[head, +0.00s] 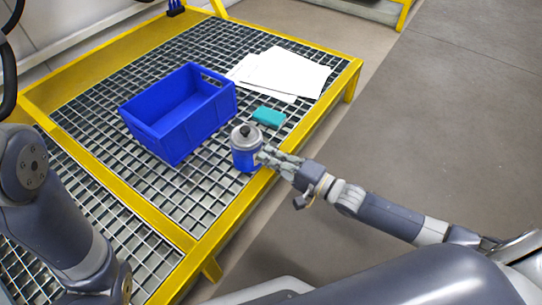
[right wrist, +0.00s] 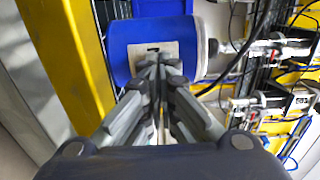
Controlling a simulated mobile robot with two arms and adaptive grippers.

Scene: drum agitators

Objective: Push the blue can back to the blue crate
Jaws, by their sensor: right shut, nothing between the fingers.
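The blue can (head: 246,158) has a grey top with a dark cap and stands upright near the right edge of the grating. The blue crate (head: 178,132) stands open and empty behind it to the left, with a small gap between them. My right gripper (head: 262,155) is shut with its fingertips at the can's right side. In the right wrist view the closed fingers (right wrist: 158,62) overlap the can's light label, and the can (right wrist: 120,40) fills the upper middle. I cannot tell whether they touch. My left gripper is not in view; only my left arm shows at the left.
The yellow-framed grating table (head: 226,214) carries white papers (head: 282,74) at the back right and a small teal block (head: 269,117) behind the can. The grating left of the can and in front of the crate is clear.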

